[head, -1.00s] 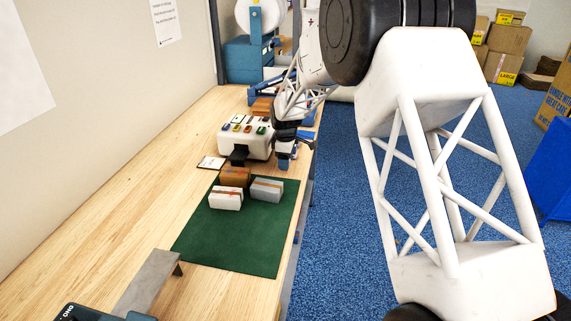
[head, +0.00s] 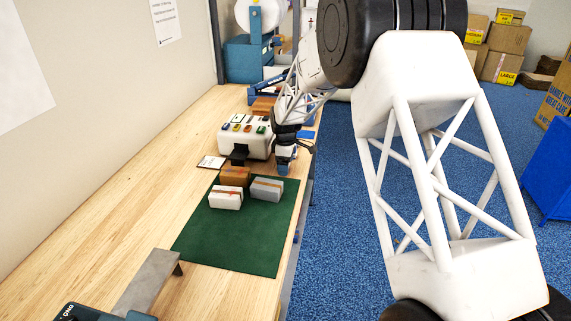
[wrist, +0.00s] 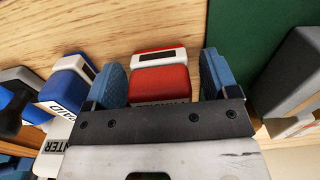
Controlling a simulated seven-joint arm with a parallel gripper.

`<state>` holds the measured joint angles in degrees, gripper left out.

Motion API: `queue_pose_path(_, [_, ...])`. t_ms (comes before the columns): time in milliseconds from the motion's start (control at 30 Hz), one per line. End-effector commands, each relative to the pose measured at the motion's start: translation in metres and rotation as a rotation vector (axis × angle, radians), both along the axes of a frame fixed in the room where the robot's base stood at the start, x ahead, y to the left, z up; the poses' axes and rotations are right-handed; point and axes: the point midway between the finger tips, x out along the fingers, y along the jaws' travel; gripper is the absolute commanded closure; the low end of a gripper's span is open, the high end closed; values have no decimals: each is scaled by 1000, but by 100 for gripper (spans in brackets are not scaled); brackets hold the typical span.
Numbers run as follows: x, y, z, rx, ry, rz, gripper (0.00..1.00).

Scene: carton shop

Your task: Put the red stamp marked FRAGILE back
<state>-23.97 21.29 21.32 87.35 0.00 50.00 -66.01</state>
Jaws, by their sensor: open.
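The red stamp (wrist: 160,82) shows in the wrist view, with a white band and a dark plate at its far end. Lettering at its near edge is partly hidden by my gripper. My gripper (wrist: 163,80) is open, with one blue finger on each side of the stamp. I cannot tell whether either finger touches it. In the head view my gripper (head: 283,167) is low over the bench, right of the white block and near the green mat's far edge. The stamp cannot be made out there.
A blue stamp marked PAID (wrist: 62,92) lies close left in the wrist view. The white block (head: 258,147) has several coloured pieces on top. The mat's near part is clear.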

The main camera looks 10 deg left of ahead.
Motion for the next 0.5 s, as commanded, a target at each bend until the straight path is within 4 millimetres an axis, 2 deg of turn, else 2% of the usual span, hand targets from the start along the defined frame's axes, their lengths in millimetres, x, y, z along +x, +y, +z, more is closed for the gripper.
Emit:
queue_pose_path(267, [0,0,6,0,-1,0,20])
queue_pose_path(500, [0,0,30,1,-3,0,20])
